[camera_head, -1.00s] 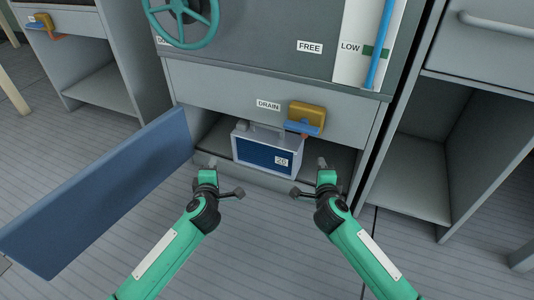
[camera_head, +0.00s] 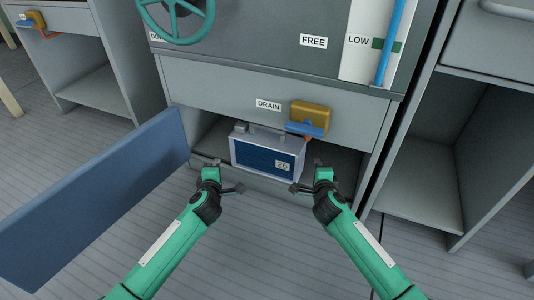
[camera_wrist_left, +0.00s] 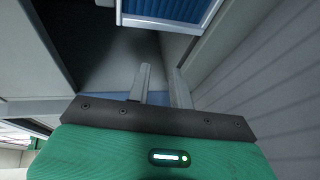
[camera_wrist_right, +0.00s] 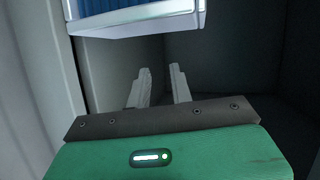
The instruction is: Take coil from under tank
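The coil appears to be the grey case with a blue ribbed front and a number label (camera_head: 262,160). It sits in the open compartment under the tank (camera_head: 250,50), upright, with a handle on top. My left gripper (camera_head: 226,176) is open and empty in front of the case's left lower side. My right gripper (camera_head: 306,175) is open and empty by its right lower corner. The case's lower edge shows ahead of the fingers in the left wrist view (camera_wrist_left: 165,22) and the right wrist view (camera_wrist_right: 135,22). Neither gripper visibly touches it.
A blue panel (camera_head: 95,200) stands out to the left of the compartment. A yellow and blue drain valve (camera_head: 310,118) hangs just above the case's right end. Cabinets with open shelves stand left (camera_head: 95,85) and right (camera_head: 425,190). The floor in front is clear.

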